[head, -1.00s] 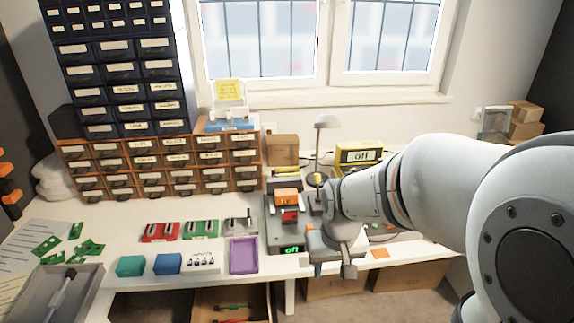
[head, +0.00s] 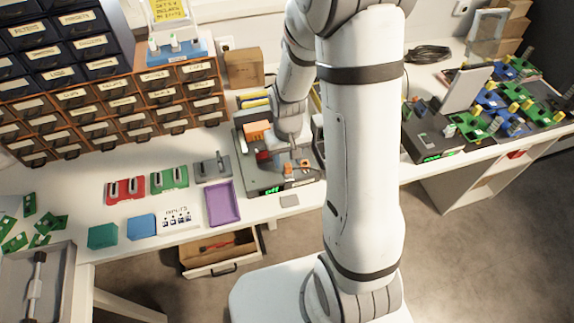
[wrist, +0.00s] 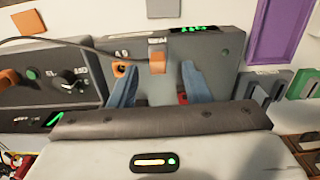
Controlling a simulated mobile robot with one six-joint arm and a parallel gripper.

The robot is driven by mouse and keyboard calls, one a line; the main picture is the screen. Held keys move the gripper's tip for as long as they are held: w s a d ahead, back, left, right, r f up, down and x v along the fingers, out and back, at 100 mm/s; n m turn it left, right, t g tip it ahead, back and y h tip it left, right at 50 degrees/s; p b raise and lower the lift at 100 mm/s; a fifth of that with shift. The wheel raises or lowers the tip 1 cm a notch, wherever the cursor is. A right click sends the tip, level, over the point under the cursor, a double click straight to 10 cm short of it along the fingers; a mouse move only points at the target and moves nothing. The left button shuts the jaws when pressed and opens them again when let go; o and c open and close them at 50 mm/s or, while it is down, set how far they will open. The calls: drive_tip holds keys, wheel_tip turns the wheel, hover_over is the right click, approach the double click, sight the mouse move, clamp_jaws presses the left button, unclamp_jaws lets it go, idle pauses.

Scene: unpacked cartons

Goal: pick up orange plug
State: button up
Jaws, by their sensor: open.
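The orange plug (wrist: 157,60) sits on the face of a grey device (wrist: 225,70) in the wrist view, with a dark cable running from it to the left. My gripper (wrist: 157,72) is open. Its two blue fingers stand apart, one to each side of the plug, and I cannot tell whether they touch it. In the head view, my gripper (head: 289,150) is low over the grey device (head: 262,189), and small orange parts (head: 289,169) show close by it. An orange ring (wrist: 120,68) is beside the left finger.
A purple tray (head: 222,204) lies left of the device. A second grey box with a knob (wrist: 68,80) stands to the left in the wrist view. Drawer cabinets (head: 110,105) stand at the back left. An open drawer (head: 215,252) juts out below the table.

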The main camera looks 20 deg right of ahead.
sight(288, 165)
drive_tip(key=shift+w+d+f+p, duration=0.1)
drive_tip(key=shift+w+f+p, duration=0.1)
drive_tip(key=shift+f, duration=0.95)
drive_tip(key=shift+w+d+f+p, duration=0.1)
drive_tip(key=shift+w+f+p, duration=0.1)
drive_tip(key=shift+f, duration=0.95)
drive_tip(key=shift+c, duration=0.5)
clamp_jaws()
